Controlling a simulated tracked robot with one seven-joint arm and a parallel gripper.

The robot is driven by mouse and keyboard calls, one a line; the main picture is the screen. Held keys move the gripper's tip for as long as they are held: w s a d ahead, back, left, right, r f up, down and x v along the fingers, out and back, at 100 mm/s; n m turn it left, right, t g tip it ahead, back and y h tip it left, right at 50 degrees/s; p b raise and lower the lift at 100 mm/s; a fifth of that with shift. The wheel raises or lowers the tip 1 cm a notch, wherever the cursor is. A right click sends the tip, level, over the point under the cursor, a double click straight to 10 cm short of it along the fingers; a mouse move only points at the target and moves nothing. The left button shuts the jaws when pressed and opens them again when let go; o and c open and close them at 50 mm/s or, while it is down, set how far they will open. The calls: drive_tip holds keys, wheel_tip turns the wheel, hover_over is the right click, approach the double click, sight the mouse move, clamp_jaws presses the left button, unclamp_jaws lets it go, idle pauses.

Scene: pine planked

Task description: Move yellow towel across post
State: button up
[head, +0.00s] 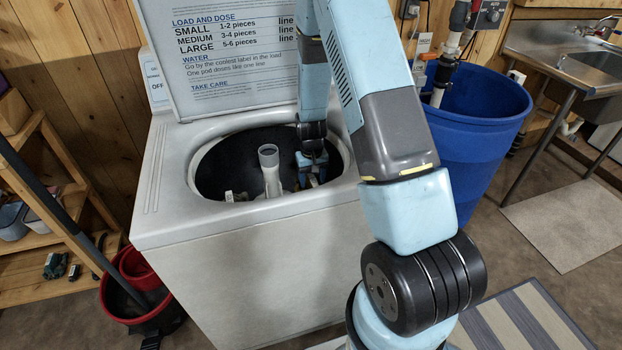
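The white washing machine (255,262) stands with its lid up and its tub open. A pale grey post (269,172) rises upright in the middle of the tub. My gripper (312,181) reaches down into the tub just right of the post, apart from it. The gripper is small and dark here, and I cannot tell whether its fingers are open or shut. Small yellowish spots show by the fingertips, but I cannot tell whether they are the yellow towel. No towel shows clearly; the tub's floor is mostly hidden by the front rim.
The raised lid (230,55) stands behind the tub. A blue barrel (485,125) stands close on the right, beyond my arm. A red bucket (135,290) and wooden shelves (50,215) are at the left. A steel sink (570,60) is at the far right.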

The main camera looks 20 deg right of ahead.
drive_tip(key=shift+o, duration=0.4)
wheel_tip(320, 180, up, 14)
drive_tip(key=shift+f, duration=0.15)
idle(0.3)
drive_tip(key=shift+a, duration=0.1)
idle(0.4)
drive_tip(key=s+r+t, duration=0.1)
drive_tip(key=s+r, duration=0.4)
drive_tip(key=r, duration=0.6)
drive_tip(key=s+r+t, duration=0.2)
drive_tip(key=s+r, duration=0.4)
drive_tip(key=r, duration=0.4)
drive_tip(key=s+r+t, duration=0.1)
drive_tip(key=s+r, duration=0.4)
drive_tip(key=s, duration=0.3)
drive_tip(key=s+r+t, duration=0.1)
drive_tip(key=s+r, duration=0.3)
drive_tip(key=s, duration=0.5)
drive_tip(key=shift+s+r+t, duration=0.25)
drive_tip(key=shift+r+t, duration=0.05)
drive_tip(key=shift+r, duration=0.05)
